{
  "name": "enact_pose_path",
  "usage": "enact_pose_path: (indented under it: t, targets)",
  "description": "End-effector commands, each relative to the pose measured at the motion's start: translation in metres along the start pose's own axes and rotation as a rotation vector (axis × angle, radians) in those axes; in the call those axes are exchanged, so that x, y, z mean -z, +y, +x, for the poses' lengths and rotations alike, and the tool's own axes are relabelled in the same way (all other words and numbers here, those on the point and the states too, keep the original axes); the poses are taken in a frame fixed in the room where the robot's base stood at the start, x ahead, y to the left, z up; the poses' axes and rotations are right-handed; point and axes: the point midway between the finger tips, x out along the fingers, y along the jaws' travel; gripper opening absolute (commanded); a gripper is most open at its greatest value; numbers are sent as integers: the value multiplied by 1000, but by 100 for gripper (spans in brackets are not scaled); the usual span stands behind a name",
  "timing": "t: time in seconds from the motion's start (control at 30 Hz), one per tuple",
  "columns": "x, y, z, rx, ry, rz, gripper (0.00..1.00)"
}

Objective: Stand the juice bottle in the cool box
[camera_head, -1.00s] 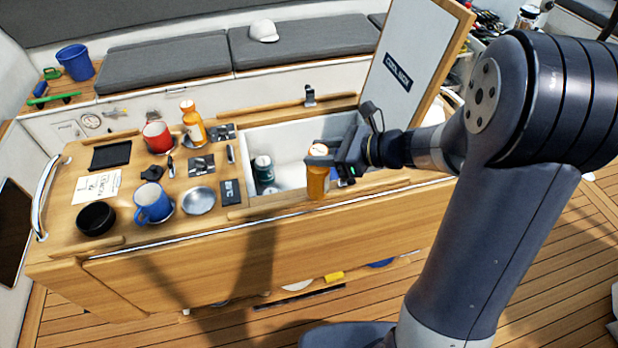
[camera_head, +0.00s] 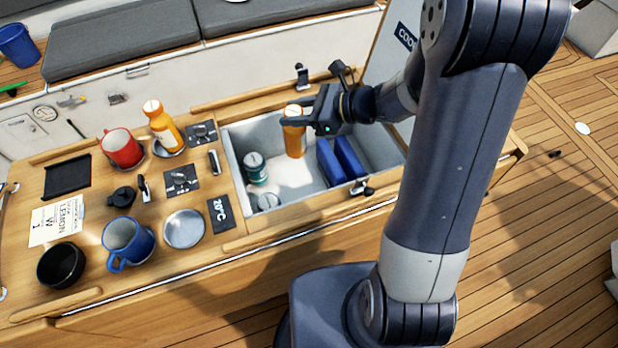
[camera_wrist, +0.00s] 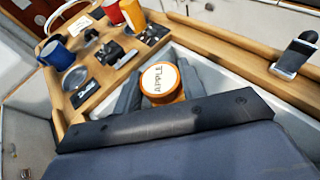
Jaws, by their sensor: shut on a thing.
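My gripper (camera_head: 298,122) is shut on an orange juice bottle (camera_head: 294,142) with a pale round cap. In the wrist view the cap of this bottle (camera_wrist: 160,79) reads APPLE, with a finger on either side. The bottle is upright, over or partly inside the open cool box (camera_head: 233,160); I cannot tell whether its base touches the floor. The cool box has a white lining, and its lid (camera_head: 407,36) stands open behind my arm. A green can (camera_head: 255,168) stands inside at the left, a grey-topped can (camera_head: 268,202) at the front, and blue blocks (camera_head: 341,160) at the right.
Another orange bottle (camera_head: 164,130) stands on the counter beside a red mug (camera_head: 122,149). A blue mug (camera_head: 128,242), a black bowl (camera_head: 61,265) and a metal dish (camera_head: 184,229) are farther left. Latches (camera_head: 302,75) stand on the box's rims. Pale floor shows between cans and blue blocks.

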Motion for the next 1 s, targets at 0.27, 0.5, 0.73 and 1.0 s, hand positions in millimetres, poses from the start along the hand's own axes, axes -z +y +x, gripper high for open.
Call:
enact_pose_path:
  t: [0.27,0.5,0.73,1.0]
  targets:
    - [50,1,20,0,0,2,0]
    - [76,1,31,0,1,3,0]
    - [107,1,44,-1,2,4,0]
    - [124,1,50,0,1,1,0]
